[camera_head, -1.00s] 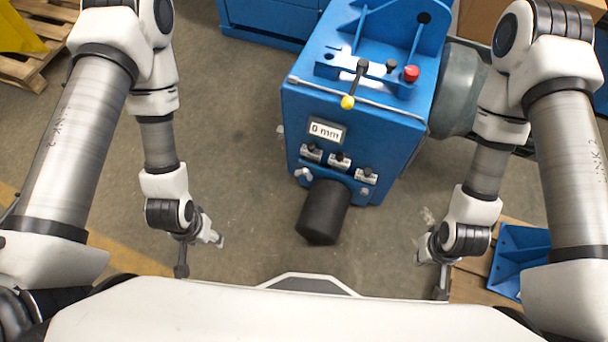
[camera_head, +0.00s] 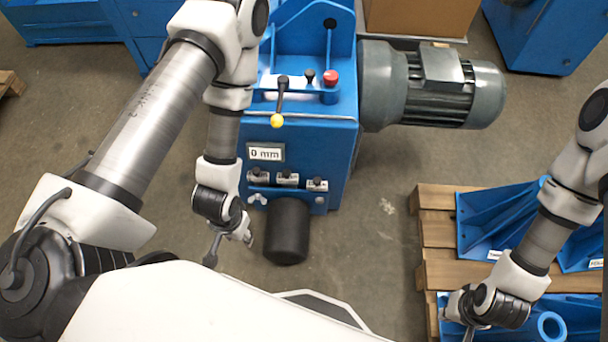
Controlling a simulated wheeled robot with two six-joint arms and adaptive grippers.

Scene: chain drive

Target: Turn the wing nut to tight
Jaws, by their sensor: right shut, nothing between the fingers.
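The wing nut (camera_head: 258,199) is a small silver piece low on the front face of the blue machine (camera_head: 340,165), just left of a black cylinder (camera_head: 288,232). My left gripper (camera_head: 231,242) hangs below and left of the wing nut in the picture, apart from it; its fingers are too small to read. My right gripper (camera_head: 468,331) is shut and empty at the bottom right, over the pallet area, far from the wing nut and partly cut off by the frame's edge.
A display reading "0 mm" (camera_head: 265,153), several small black knobs and a yellow-tipped lever (camera_head: 278,120) are on the machine. A grey motor (camera_head: 440,85) juts out right. A wooden pallet (camera_head: 436,232) with blue brackets (camera_head: 490,217) lies at right. Floor between is clear.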

